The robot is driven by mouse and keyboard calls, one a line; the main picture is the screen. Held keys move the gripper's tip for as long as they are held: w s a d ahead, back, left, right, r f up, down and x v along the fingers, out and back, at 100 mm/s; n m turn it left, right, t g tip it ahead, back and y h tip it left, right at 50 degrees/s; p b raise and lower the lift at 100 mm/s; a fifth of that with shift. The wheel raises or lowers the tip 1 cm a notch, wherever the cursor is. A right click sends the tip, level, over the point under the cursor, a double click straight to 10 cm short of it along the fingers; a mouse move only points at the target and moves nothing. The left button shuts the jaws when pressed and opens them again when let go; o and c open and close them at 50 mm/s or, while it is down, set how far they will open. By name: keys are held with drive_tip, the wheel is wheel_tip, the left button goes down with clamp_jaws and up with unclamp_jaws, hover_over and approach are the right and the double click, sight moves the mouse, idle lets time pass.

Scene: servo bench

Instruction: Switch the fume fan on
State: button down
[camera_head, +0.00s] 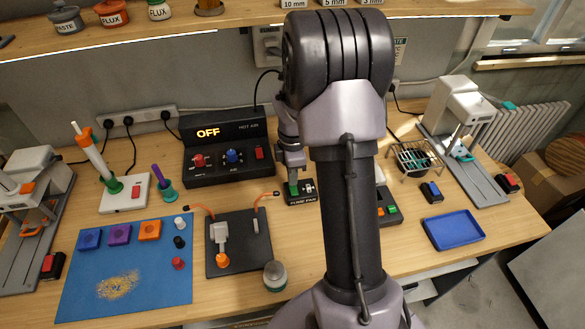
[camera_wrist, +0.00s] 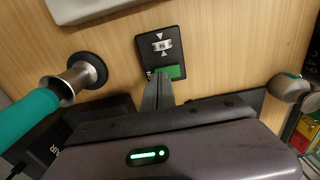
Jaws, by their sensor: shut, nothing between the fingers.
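The fume fan switch (camera_head: 309,188) is a small black box labelled FUME FAN on the bench, in the middle of the head view. It has a green button (camera_wrist: 174,72) and a white dial-like marking, both clear in the wrist view. My gripper (camera_head: 293,178) is shut and empty, pointing down over the switch's green side. In the wrist view my fingertips (camera_wrist: 159,84) are right beside the green button. I cannot tell whether they touch it. My arm hides part of the bench right of the switch.
The hot air station (camera_head: 222,150) reading OFF stands behind left. A black plate (camera_head: 238,258) with orange-tipped clips lies at front left, with a small jar (camera_head: 275,276) near it. A blue tray (camera_head: 453,230) lies to the right. In the wrist view a teal handle (camera_wrist: 25,117) is close on the left.

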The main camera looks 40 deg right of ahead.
drive_tip(key=shift+f, duration=0.5)
